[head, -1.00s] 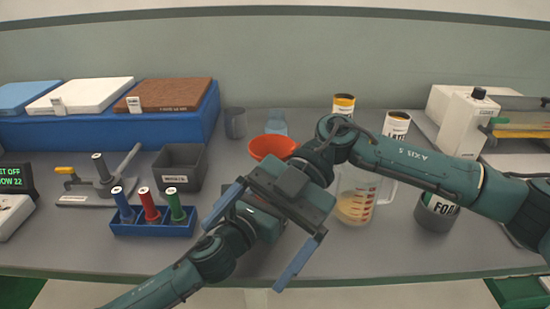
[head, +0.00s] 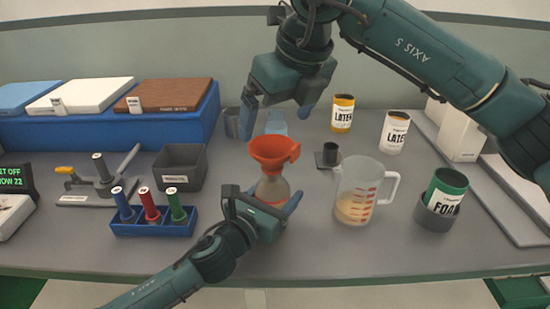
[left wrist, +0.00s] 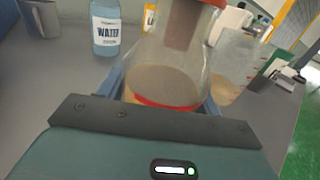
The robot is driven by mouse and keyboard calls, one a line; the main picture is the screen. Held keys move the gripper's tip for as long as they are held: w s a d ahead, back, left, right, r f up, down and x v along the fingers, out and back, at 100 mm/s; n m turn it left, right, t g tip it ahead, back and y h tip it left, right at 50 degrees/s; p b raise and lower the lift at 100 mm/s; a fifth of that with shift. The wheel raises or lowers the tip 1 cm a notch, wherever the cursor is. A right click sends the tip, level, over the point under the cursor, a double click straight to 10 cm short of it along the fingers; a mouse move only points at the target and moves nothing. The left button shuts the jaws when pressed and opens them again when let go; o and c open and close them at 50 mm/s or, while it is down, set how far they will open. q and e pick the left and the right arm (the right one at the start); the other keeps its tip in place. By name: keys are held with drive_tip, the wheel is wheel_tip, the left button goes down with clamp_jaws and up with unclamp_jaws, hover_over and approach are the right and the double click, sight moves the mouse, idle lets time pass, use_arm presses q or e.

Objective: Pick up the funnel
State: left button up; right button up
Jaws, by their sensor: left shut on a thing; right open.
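The orange-red funnel (head: 270,150) sits upright in the mouth of a clear flask (head: 272,188), its tab pointing right.
A measuring jug (head: 356,195) stands right of the flask. A black stand (head: 328,157) is behind it. The front table strip is clear.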

sight(273, 147)
drive_tip(key=x, duration=0.2)
drive_tip(key=shift+w+a+f, duration=0.1)
drive_tip(key=shift+f, duration=0.25)
drive_tip(key=x, duration=0.5)
drive_tip(key=shift+w+d+f, duration=0.15)
drive_tip(key=shift+d, duration=0.25)
drive_tip(key=c, duration=1.1)
